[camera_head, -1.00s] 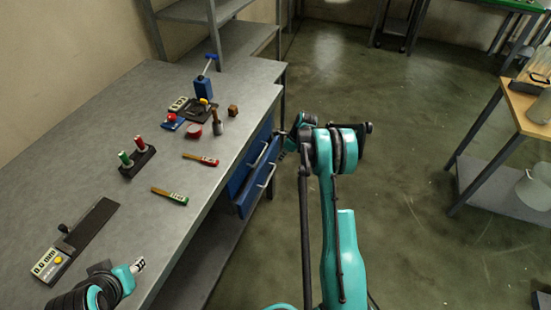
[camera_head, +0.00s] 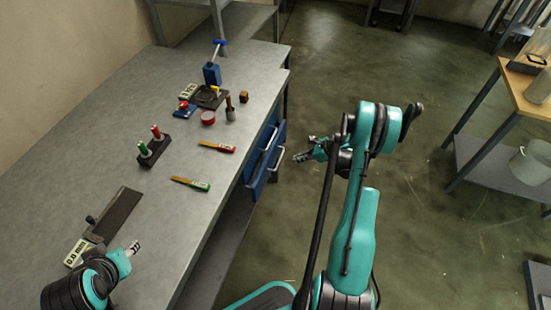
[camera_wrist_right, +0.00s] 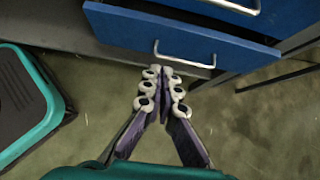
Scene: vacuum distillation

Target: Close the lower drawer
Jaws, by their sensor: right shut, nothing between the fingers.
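The lower drawer (camera_head: 257,181) is blue with a silver bar handle (camera_head: 275,159), below the bench's right edge. The wrist view shows its front (camera_wrist_right: 185,40) jutting past the upper drawer, with a dark gap above, so it looks partly pulled out. My right gripper (camera_head: 298,157) is shut and empty, just right of the lower drawer's handle. In the wrist view its fingertips (camera_wrist_right: 163,72) point at the drawer front, just below the handle; I cannot tell whether they touch. My left gripper (camera_head: 135,248) is above the bench's near end; its finger opening is unclear.
The upper blue drawer (camera_head: 262,140) sits directly above, with its own silver handle. The grey bench (camera_head: 200,248) carries several tools set back from the edge. Floor to the right is clear up to a wooden-topped table (camera_head: 525,98).

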